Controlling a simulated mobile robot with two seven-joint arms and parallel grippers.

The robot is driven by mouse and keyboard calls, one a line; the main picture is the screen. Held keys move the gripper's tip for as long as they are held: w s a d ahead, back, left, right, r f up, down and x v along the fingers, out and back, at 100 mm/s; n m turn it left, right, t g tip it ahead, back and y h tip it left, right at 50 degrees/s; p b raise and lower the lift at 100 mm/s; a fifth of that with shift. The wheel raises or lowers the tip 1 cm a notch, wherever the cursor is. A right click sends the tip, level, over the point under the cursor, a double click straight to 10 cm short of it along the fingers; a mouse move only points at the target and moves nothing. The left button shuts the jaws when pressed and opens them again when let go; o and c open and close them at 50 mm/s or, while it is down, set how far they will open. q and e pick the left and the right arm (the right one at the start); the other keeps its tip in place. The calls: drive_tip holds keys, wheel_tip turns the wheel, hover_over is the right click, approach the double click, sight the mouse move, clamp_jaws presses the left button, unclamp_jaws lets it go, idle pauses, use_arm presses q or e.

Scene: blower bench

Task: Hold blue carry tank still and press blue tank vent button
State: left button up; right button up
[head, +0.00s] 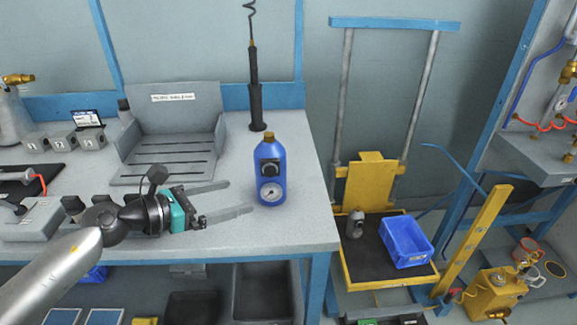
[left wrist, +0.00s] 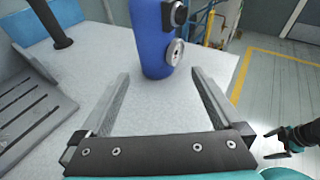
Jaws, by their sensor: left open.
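The blue carry tank (head: 270,165) stands upright on the bench near its right end, with a brass cap on top. A black fitting (head: 271,166), which may be the vent button, is on its front, with a round gauge (head: 270,192) below. My left gripper (head: 241,197) is open and empty, just left of the tank and pointing at it. In the left wrist view the tank (left wrist: 152,40) stands beyond the open fingertips, apart from them. In that view another gripper (left wrist: 283,143), seemingly my right one, shows at the lower right with its fingers spread.
A grey slotted fixture (head: 170,150) stands left of the tank, and a black post (head: 256,105) behind it. The bench's right edge (head: 327,200) is close to the tank. A yellow cart (head: 370,270) with a blue bin (head: 406,242) stands to the right.

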sight(267, 190)
use_arm(q)
drive_tip(key=shift+w+d+f, duration=0.1)
drive_tip(key=shift+w+f, duration=0.05)
drive_tip(key=shift+w, duration=0.05)
drive_tip(key=shift+w+d+f, duration=0.1)
drive_tip(key=shift+d, duration=0.1)
drive_tip(key=b+x, duration=0.1)
drive_tip(key=x, duration=0.6)
drive_tip(key=shift+w+d+f+b, duration=0.15)
drive_tip(key=shift+d+f+b, duration=0.1)
drive_tip(key=shift+b, duration=0.05)
drive_tip(key=shift+w+d+f, duration=0.2)
drive_tip(key=shift+w+d, duration=0.15)
drive_tip(key=shift+d, duration=0.25)
use_arm(e)
drive_tip(key=shift+w+a+r, duration=0.4)
drive_tip(key=shift+w+r, duration=0.1)
drive_tip(key=shift+r, duration=0.3)
drive_tip(key=shift+w+a+r, duration=0.4)
drive_tip(key=shift+w+r, duration=0.1)
drive_tip(key=shift+r, duration=0.3)
use_arm(q)
drive_tip(key=shift+c, duration=0.3)
drive_tip(key=c, duration=0.4)
drive_tip(key=shift+c, duration=0.3)
use_arm(e)
clamp_jaws()
